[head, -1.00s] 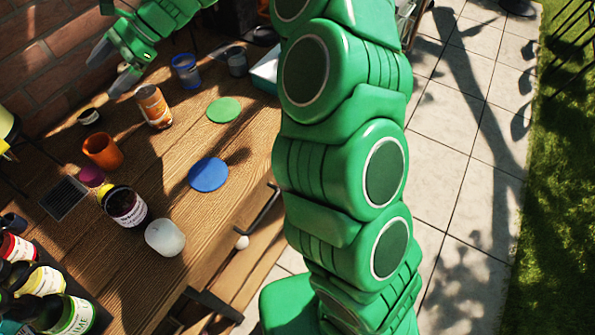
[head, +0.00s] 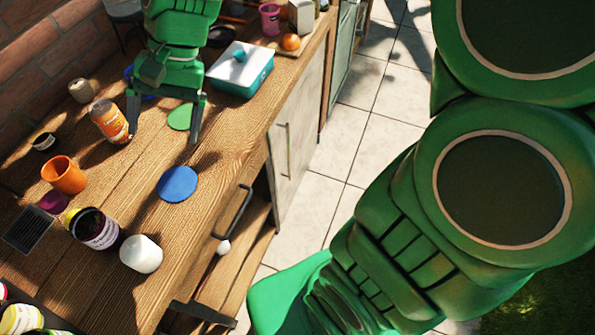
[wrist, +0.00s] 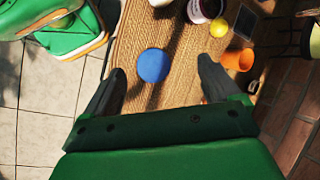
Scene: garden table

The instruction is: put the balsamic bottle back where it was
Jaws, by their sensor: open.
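My gripper (head: 164,118) is open and empty, pointing down above the wooden table, with its fingers either side of a green disc (head: 180,117) in the head view. In the wrist view its fingers (wrist: 161,72) are spread wide with nothing between them. A dark bottle or jar with a white and purple label (head: 97,230) stands on the table, well away from the gripper; its label is too small to read. It is partly seen at the wrist view's top edge (wrist: 203,9). I cannot tell whether it is the balsamic bottle. A blue disc (head: 177,184) lies bare on the table.
An orange cup (head: 63,175), a white rounded object (head: 141,254) and a teal box with a white lid (head: 240,70) stand around. Several labelled bottles (head: 20,319) are at bottom left. The table around the blue disc is clear.

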